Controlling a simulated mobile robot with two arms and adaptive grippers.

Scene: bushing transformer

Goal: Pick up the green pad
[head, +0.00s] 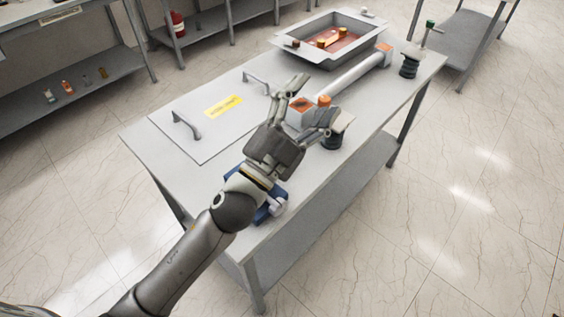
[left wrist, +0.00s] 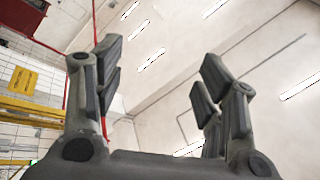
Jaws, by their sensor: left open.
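I cannot clearly make out a green pad in either view. My left gripper (head: 314,98) is open and empty above the middle of the grey table (head: 146,135), well short of that green top. In the left wrist view its two fingers (left wrist: 160,60) are spread, with only ceiling and wall behind them. My right gripper is out of view.
A flat grey lid (head: 205,130) with two handles lies at the left. A grey tank (head: 289,49) with copper-coloured parts stands at the back. A grey tube (head: 356,74) lies beside it. A blue object (head: 265,212) is partly hidden under my left wrist.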

